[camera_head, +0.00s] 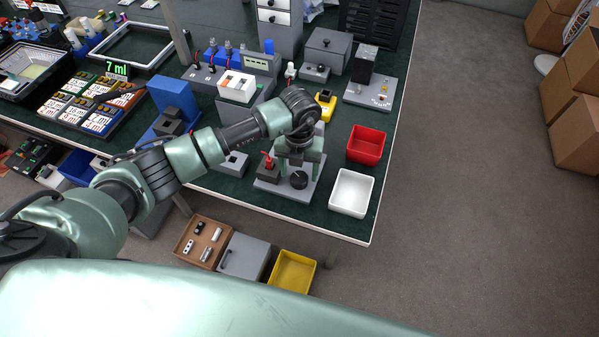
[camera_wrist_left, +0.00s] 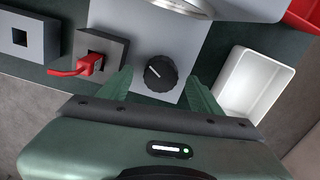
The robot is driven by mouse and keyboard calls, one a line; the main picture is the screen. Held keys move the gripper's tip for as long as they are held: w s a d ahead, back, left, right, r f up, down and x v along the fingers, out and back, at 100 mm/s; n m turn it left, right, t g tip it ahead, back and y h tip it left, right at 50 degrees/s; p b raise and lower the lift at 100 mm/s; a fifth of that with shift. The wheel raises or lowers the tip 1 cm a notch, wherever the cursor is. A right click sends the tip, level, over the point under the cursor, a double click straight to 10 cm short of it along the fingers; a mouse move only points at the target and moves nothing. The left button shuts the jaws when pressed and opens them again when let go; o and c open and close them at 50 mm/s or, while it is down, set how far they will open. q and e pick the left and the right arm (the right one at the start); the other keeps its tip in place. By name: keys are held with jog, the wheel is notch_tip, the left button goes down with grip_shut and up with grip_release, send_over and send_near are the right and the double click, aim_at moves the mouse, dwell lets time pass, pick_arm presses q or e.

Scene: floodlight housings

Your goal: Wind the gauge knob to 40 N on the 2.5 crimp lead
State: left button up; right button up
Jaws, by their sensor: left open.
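The gauge is a grey plate (camera_wrist_left: 118,18) with a black round knob (camera_wrist_left: 160,73) that has a white pointer line, pointing to the upper left in the left wrist view. The knob also shows in the head view (camera_head: 299,180). A red lead (camera_wrist_left: 90,63) sits in a dark block (camera_wrist_left: 104,45) left of the knob. A round silver rim shows at the top edge; its face and any reading are hidden. My left gripper (camera_head: 300,162) is open above the plate, with one finger on each side of the knob. Contact cannot be told. My right gripper is not in view.
A white bin (camera_head: 351,193) and a red bin (camera_head: 366,145) stand right of the gauge near the table's edge. A small grey block with a square hole (camera_wrist_left: 22,38) lies left. A yellow device (camera_head: 325,106) and a blue stand (camera_head: 173,98) are farther back.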

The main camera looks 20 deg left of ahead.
pick_arm(q)
jog(key=shift+f, duration=1.15)
jog(key=shift+c, duration=0.2)
jog(key=c, duration=1.3)
jog(key=shift+f+m+b, duration=0.15)
jog(key=shift+m+b, duration=1.65)
jog(key=shift+m, duration=0.4)
jog(key=shift+d+m+b, duration=0.1)
jog(key=shift+m+b, duration=1.25)
jog(key=shift+m, duration=0.35)
jog(key=shift+r, duration=0.2)
jog(key=o, duration=1.3)
jog(key=shift+o, duration=0.2)
